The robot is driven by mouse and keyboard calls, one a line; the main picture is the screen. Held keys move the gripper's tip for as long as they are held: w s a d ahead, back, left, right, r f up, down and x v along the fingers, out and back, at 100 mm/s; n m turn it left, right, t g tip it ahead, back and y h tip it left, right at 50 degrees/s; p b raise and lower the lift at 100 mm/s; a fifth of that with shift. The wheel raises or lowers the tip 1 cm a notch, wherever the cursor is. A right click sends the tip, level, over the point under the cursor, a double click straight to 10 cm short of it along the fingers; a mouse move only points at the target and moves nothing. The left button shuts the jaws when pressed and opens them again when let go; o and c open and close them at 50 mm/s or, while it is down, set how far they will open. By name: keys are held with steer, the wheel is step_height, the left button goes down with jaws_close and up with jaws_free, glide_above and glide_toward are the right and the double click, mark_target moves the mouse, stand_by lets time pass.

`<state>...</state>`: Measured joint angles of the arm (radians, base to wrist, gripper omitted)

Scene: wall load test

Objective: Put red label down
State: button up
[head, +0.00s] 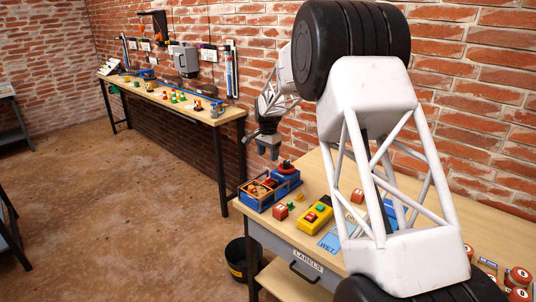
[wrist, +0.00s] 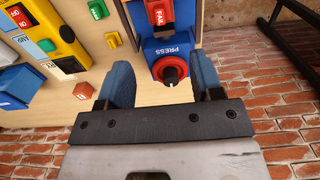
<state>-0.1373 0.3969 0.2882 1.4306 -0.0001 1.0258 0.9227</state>
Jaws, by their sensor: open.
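A red label marked FAIL (wrist: 160,13) shows at the top of the wrist view, against a blue fixture marked PRESS (wrist: 170,45). It is cut by the picture's edge, and I cannot tell whether it is fixed there. A red ring with a black centre (wrist: 172,72) sits at the fixture's near end. My gripper (wrist: 162,75) is open, its blue fingers apart on either side of the ring with nothing held. In the head view my gripper (head: 268,150) hangs above and slightly left of the blue fixture (head: 285,186) at the bench's far end.
A yellow button box (head: 314,216) also shows in the wrist view (wrist: 35,25). A blue WET card (head: 329,242) lies near the front edge. A black bucket (head: 240,262) stands below. My arm hides part of the bench.

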stand_by(0.3)
steer(key=s+d+r+n, duration=0.1)
steer(key=s+d+r, duration=0.2)
steer(key=s+r, duration=0.45)
steer(key=s+d+r+n+t, duration=0.1)
steer(key=s+d+r+n, duration=0.2)
steer(key=s, duration=0.8)
steer(key=s+d+r, duration=0.2)
steer(key=s+r, duration=0.4)
steer(key=s, duration=0.3)
steer(key=s+d+f+n, duration=0.1)
steer(key=s+d+n, duration=0.1)
steer(key=s, duration=1.6)
steer(key=s+d+f+n+t, duration=0.1)
steer(key=s+d+f+n, duration=0.1)
steer(key=s, duration=1.6)
steer(key=shift+s+d+f+n+t, duration=0.15)
steer(key=shift+d+n+t, duration=0.2)
steer(key=shift+d, duration=0.3)
